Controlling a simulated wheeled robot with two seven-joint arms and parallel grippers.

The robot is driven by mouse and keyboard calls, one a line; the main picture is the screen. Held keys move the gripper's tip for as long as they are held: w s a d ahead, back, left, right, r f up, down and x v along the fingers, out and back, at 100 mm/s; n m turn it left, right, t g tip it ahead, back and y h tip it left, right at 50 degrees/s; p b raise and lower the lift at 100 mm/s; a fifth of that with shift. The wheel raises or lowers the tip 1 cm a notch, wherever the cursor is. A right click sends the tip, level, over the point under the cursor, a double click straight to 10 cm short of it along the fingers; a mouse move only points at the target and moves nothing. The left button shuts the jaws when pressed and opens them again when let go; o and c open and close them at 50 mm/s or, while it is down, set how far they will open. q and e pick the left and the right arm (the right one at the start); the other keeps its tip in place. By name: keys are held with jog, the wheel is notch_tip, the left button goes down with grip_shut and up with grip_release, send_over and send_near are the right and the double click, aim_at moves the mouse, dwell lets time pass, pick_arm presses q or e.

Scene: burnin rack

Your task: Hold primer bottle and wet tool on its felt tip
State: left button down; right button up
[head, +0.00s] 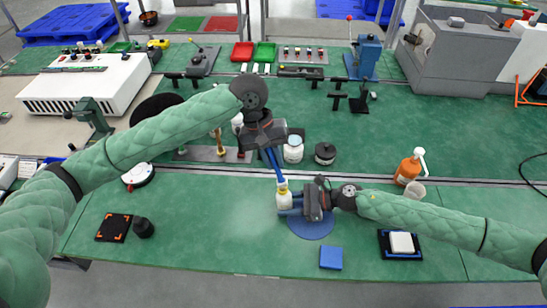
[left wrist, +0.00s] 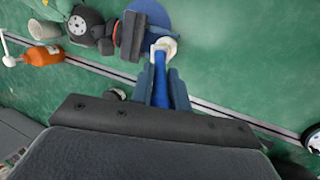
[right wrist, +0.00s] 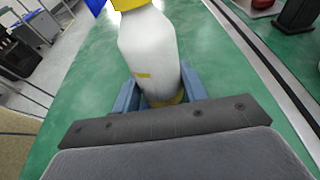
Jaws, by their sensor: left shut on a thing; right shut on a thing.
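The primer bottle (head: 284,201) is white with a yellow collar. It is upright near the round blue mat, and my right gripper (head: 294,204) is shut on it. It fills the middle of the right wrist view (right wrist: 150,55). My left gripper (head: 270,152) is above, shut on a blue tool (head: 274,166) that points down at the bottle's top. The tool also shows between the fingers in the left wrist view (left wrist: 160,85), its far end at the bottle's white top (left wrist: 166,45). The felt tip is hidden, so I cannot tell whether they touch.
The round blue mat (head: 312,228) lies under my right gripper. A blue block (head: 331,258) and a black tray with a white block (head: 402,243) lie in front. An orange bottle (head: 407,170) stands right; a white jar (head: 293,150) stands behind.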

pick_arm(q)
jog(key=shift+f, duration=0.65)
dwell(1.4)
jog(key=shift+r, duration=3.6)
pick_arm(e)
jog(key=o, duration=0.8)
jog(key=shift+o, duration=0.2)
jog(key=shift+d, duration=0.1)
